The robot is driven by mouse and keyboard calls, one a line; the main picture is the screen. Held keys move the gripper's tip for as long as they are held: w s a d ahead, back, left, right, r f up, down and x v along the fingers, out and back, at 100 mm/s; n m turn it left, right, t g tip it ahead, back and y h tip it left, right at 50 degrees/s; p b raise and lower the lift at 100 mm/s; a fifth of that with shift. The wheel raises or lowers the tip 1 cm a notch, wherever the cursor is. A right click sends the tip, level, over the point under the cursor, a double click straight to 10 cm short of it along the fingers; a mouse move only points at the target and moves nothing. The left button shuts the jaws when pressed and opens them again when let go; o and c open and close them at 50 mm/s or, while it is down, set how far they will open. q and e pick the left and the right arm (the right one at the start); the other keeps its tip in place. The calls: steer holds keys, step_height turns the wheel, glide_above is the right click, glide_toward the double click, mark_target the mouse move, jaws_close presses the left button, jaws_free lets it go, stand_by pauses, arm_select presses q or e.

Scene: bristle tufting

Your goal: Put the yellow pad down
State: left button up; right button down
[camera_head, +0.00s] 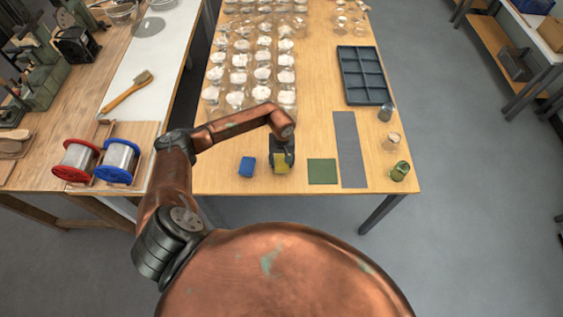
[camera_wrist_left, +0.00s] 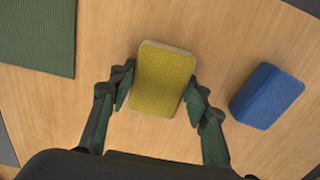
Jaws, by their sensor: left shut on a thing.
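The yellow pad (camera_head: 281,164) is at the front of the wooden table, under my left gripper (camera_head: 283,155). In the left wrist view the yellow pad (camera_wrist_left: 163,80) lies between the two dark green-padded fingers of the left gripper (camera_wrist_left: 159,78), which is shut on it. I cannot tell whether the pad touches the table or hangs just above it. A blue pad (camera_head: 247,167) lies to its left in the head view and is also in the left wrist view (camera_wrist_left: 267,96). My right gripper is not in view.
A green mat (camera_head: 322,171) lies right of the yellow pad, with a grey strip (camera_head: 350,150) beyond it. A compartment tray (camera_head: 364,75), small jars (camera_head: 400,170) and rows of white-filled cups (camera_head: 262,73) stand on the table (camera_head: 316,122). Wire spools (camera_head: 119,160) stand left.

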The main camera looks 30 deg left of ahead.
mark_target(282, 162)
arm_select(q)
steer(key=shift+f, duration=0.15)
steer(key=o, duration=1)
step_height(282, 162, up, 12)
steer(key=b, duration=0.1)
steer(key=shift+r, duration=0.2)
